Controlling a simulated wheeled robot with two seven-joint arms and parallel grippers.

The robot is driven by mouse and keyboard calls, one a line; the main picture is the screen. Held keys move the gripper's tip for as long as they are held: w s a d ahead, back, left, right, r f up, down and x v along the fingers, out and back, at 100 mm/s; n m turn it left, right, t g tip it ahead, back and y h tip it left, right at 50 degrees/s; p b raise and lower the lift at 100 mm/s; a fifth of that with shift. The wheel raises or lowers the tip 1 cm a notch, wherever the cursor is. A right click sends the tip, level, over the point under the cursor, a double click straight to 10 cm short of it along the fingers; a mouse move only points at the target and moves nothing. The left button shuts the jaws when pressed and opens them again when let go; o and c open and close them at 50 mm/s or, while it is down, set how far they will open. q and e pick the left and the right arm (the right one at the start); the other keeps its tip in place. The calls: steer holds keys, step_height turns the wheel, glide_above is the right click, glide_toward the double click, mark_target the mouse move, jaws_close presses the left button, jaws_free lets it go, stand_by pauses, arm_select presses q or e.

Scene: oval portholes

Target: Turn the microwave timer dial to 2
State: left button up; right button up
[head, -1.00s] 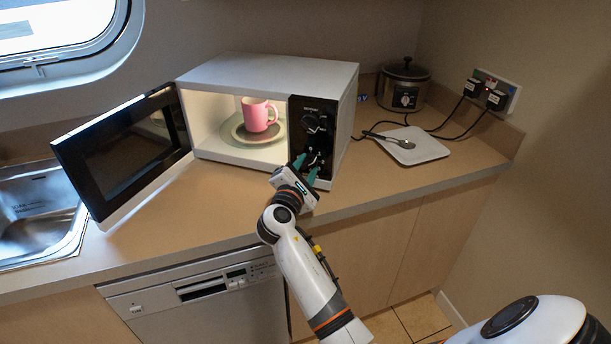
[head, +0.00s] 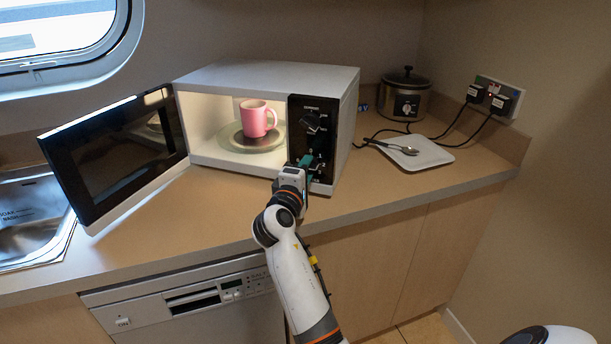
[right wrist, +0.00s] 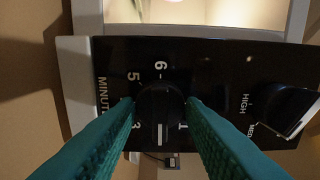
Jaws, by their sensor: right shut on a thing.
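The microwave (head: 268,76) stands on the counter with its door (head: 118,150) open to the left. Its black control panel (head: 328,102) carries an upper dial (head: 313,122) and the lower timer dial, which my gripper mostly hides in the head view. In the right wrist view the timer dial (right wrist: 160,103) is round and black. Its white mark points down in the picture, between the printed 3 and 1; I cannot read a 2 there. My right gripper (head: 307,163) is shut on the timer dial, its green fingers on either side. My left gripper is out of view.
A pink mug (head: 257,118) stands on a plate (head: 238,137) inside the microwave. To the right are a slow cooker (head: 406,94), a white board (head: 425,155) with a spoon (head: 399,149), and cords. A sink (head: 32,217) lies left of the door.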

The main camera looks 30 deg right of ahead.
steer(key=shift+f, duration=0.1)
stand_by(0.4)
steer(key=o, duration=1)
